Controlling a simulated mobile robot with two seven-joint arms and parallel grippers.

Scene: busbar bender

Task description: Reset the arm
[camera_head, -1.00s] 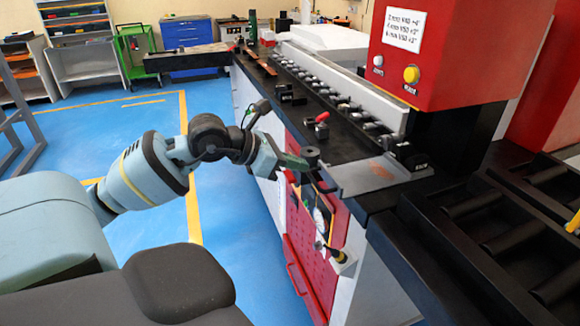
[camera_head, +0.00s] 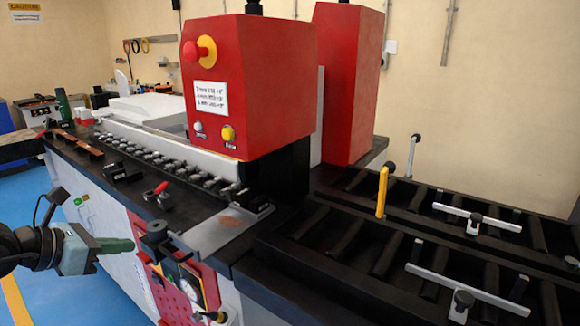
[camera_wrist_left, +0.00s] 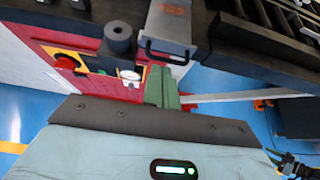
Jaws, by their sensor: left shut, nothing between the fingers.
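My left gripper (camera_head: 124,246) comes in from the left in the head view, with its green fingers together and nothing between them. It points at the front of the bender, just left of the black cylindrical knob (camera_head: 155,232) at the table's front edge. In the left wrist view the shut green fingers (camera_wrist_left: 160,80) lie below the metal plate with a black handle (camera_wrist_left: 168,50). The black cylinder (camera_wrist_left: 118,38) stands to their left. Whether the fingers touch the machine I cannot tell.
The red bender head (camera_head: 250,90) has a red stop button (camera_head: 191,51) and a yellow button (camera_head: 228,133). A roller table (camera_head: 400,240) with a yellow-handled stop (camera_head: 382,192) extends right. A red panel with a gauge (camera_wrist_left: 130,75) is on the front. Blue floor (camera_head: 40,200) lies open at left.

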